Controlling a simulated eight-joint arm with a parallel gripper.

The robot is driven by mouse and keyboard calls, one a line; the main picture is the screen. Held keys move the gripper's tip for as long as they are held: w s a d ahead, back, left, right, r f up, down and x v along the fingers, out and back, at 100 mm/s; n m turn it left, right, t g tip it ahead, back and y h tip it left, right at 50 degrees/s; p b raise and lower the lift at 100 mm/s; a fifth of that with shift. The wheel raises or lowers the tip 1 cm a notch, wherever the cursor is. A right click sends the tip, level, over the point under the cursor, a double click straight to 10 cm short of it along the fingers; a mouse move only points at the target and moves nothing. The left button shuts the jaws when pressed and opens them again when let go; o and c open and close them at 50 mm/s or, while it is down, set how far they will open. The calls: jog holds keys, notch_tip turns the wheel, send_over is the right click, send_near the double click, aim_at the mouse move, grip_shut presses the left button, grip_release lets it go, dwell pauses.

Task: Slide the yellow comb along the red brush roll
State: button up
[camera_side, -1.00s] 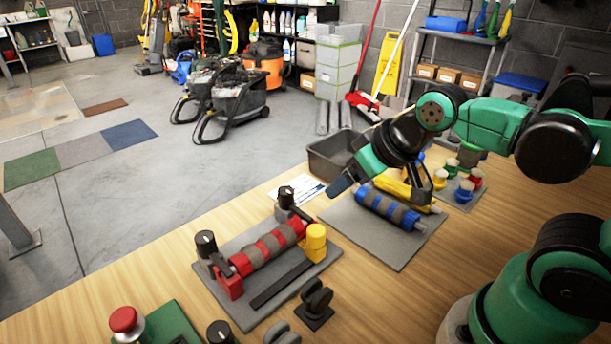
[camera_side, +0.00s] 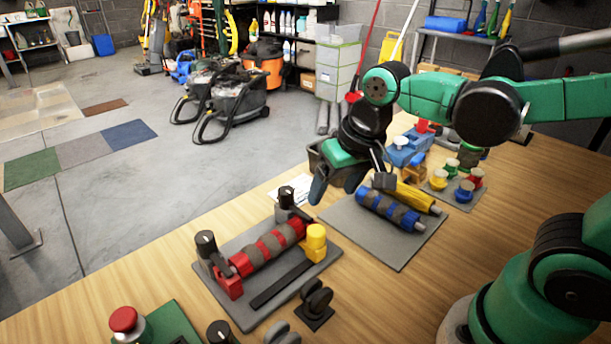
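The red brush roll (camera_side: 268,246) lies across its stand on a grey base plate, with red and dark bands along it. The yellow comb (camera_side: 314,241) appears to be the yellow block at the roll's right end, beside the dark rail (camera_side: 281,285). My gripper (camera_side: 350,190) hangs above and behind the comb, up and to the right in the picture, clear of it. Its two fingers are spread, with nothing between them. The comb's far side is hidden.
A blue roll (camera_side: 389,208) and a yellow roll (camera_side: 416,197) lie on a grey mat (camera_side: 375,244) right of the stand. Dark knobs (camera_side: 206,243) rise at the stand's left. A black wheel piece (camera_side: 317,300) stands in front. A grey bin is partly hidden behind my gripper.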

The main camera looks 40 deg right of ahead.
aim_at(316, 228)
jog(key=a+f+m+g, duration=0.1)
jog(key=w+a+f+m+g, duration=0.1)
jog(key=g, duration=0.1)
jog(key=shift+a+m, duration=0.2)
jog(key=shift+m, duration=0.1)
jog(key=shift+a+f, duration=0.15)
jog(key=shift+f, duration=2.7)
grip_shut()
